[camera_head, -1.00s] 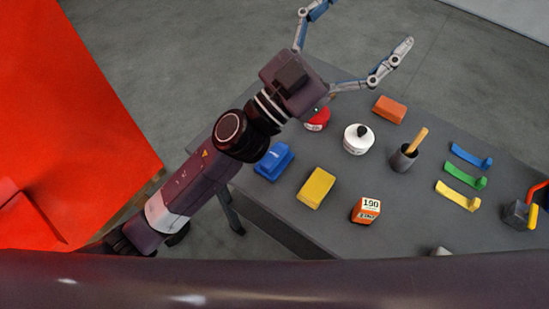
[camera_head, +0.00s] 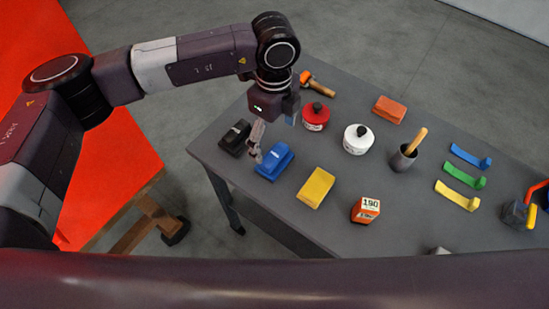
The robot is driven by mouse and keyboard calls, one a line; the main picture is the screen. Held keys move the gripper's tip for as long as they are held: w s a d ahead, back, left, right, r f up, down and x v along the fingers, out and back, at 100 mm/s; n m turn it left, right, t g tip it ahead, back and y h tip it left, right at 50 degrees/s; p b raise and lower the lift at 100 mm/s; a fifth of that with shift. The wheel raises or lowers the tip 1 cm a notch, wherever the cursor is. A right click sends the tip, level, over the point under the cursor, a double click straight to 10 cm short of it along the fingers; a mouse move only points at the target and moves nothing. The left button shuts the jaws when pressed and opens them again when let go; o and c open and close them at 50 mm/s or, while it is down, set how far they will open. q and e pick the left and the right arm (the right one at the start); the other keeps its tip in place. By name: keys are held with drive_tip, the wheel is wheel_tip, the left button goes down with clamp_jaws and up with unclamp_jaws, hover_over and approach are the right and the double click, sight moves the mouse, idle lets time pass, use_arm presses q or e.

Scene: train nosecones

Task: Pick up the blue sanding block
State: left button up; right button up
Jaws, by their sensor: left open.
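The blue sanding block (camera_head: 274,162) lies on the grey table near its left edge, with a raised grip on top. My left gripper (camera_head: 256,150) points down just above and beside the block's upper left end, between it and a black block (camera_head: 235,138). The left gripper is open and holds nothing. Its fingers are small in the view and partly overlap each other, and I cannot tell whether they touch the blue block. My right gripper is not in view.
A yellow block (camera_head: 316,188), an orange box (camera_head: 365,210), a red tin (camera_head: 315,116), a white tin (camera_head: 357,139) and an orange-red brick (camera_head: 389,109) stand nearby. A hammer (camera_head: 317,83) lies at the far edge.

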sight(275, 154)
use_arm(q)
wheel_tip(275, 154, down, 7)
drive_tip(key=p, duration=0.3)
drive_tip(key=shift+r+p, duration=0.15)
drive_tip(key=shift+p, duration=0.2)
drive_tip(key=shift+d+f, duration=0.1)
drive_tip(key=shift+f, duration=0.25)
drive_tip(key=shift+c, duration=0.6)
drive_tip(key=c, duration=1.2)
drive_tip(key=shift+c, duration=0.2)
drive_tip(key=shift+r, duration=0.1)
